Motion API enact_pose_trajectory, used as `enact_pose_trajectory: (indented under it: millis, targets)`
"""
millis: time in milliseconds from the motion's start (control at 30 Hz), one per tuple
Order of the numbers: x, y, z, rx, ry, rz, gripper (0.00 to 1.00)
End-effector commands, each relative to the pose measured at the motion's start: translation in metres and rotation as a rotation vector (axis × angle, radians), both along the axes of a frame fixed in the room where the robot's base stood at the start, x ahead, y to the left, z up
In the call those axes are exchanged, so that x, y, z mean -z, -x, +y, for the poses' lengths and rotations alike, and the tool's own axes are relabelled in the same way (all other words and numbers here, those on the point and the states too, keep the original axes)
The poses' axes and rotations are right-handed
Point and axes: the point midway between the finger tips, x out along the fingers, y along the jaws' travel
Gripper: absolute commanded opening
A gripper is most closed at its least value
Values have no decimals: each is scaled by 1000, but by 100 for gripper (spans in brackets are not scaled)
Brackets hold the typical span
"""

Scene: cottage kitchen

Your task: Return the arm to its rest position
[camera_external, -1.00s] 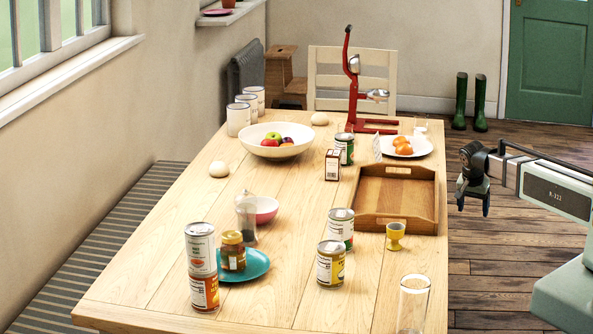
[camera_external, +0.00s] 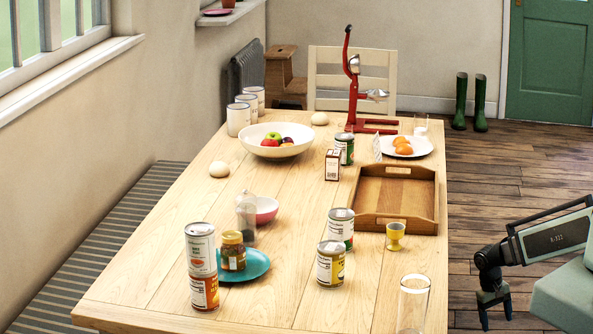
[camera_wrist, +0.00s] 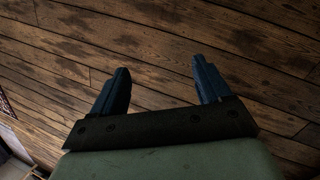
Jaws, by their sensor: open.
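My gripper (camera_external: 496,318) hangs to the right of the table, over the wooden floor, with its fingers pointing down. In the wrist view my gripper (camera_wrist: 160,85) has its two dark fingers apart, with only floorboards between and beyond them. It holds nothing and touches nothing.
The wooden table (camera_external: 300,200) bears a wooden tray (camera_external: 372,224), a yellow egg cup (camera_external: 395,236), a clear glass (camera_external: 412,303) near its right edge, several cans, a fruit bowl (camera_external: 262,148) and a red press (camera_external: 357,95). The floor (camera_external: 500,190) right of the table is clear.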

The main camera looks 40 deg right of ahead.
Motion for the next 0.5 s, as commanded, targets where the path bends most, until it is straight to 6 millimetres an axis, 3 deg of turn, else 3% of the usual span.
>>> enact_pose_trajectory:
  millis: [33,200,500]
  targets:
    - [9,19,8,-28,-22,34,77]
    - [32,74,32,-118,-100,134,77]
    - [57,161,63,-250,-229,281,77]
